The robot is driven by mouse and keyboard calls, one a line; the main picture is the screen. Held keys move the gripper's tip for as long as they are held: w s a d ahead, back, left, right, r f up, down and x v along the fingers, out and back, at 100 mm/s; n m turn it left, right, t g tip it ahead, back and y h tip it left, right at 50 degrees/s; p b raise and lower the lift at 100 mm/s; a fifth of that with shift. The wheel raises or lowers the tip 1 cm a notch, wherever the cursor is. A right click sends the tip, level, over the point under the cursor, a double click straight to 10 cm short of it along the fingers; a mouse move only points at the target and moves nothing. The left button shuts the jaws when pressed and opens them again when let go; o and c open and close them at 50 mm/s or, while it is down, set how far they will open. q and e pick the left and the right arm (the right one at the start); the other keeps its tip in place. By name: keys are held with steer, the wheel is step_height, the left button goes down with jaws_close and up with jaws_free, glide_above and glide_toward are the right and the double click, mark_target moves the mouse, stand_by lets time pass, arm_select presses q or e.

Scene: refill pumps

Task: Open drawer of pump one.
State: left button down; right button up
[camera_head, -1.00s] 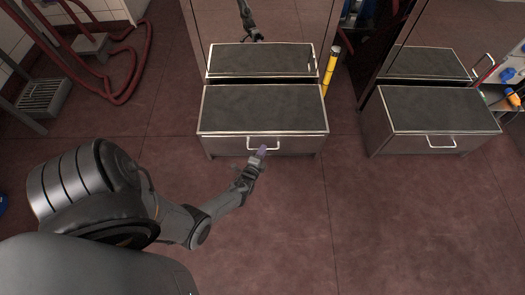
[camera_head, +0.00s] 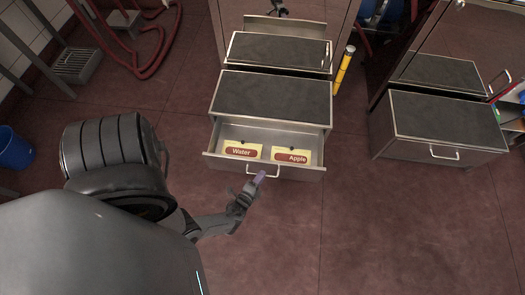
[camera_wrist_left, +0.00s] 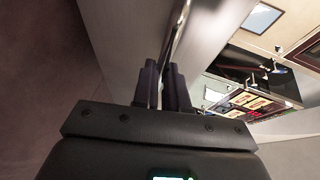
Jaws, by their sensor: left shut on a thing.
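The drawer (camera_head: 282,168) of the pump on the left is pulled out from under its dark-topped step (camera_head: 272,95). Inside lie two yellow cards with red labels, "Water" (camera_head: 241,149) and "Apple" (camera_head: 291,157). My left gripper (camera_head: 260,177) is at the drawer's silver handle (camera_head: 263,174), shut on it. In the left wrist view the two dark fingers (camera_wrist_left: 165,85) close around the handle bar (camera_wrist_left: 178,38), beside the drawer's grey front. My right gripper is not in view.
A second pump step (camera_head: 445,115) with a shut drawer and a handle (camera_head: 444,155) stands to the right. A yellow cylinder (camera_head: 344,68) stands between the two units. Red hoses (camera_head: 150,65) lie at the back left, and a blue bucket (camera_head: 14,148) is at the left edge. The front floor is clear.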

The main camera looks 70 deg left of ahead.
arm_select(q)
steer(key=shift+s+d, duration=0.35)
steer(key=shift+d, duration=0.25)
steer(key=shift+s+d, duration=0.35)
steer(key=shift+d, duration=0.25)
steer(key=shift+a, duration=0.1)
steer(key=c, duration=1.2)
jaws_free()
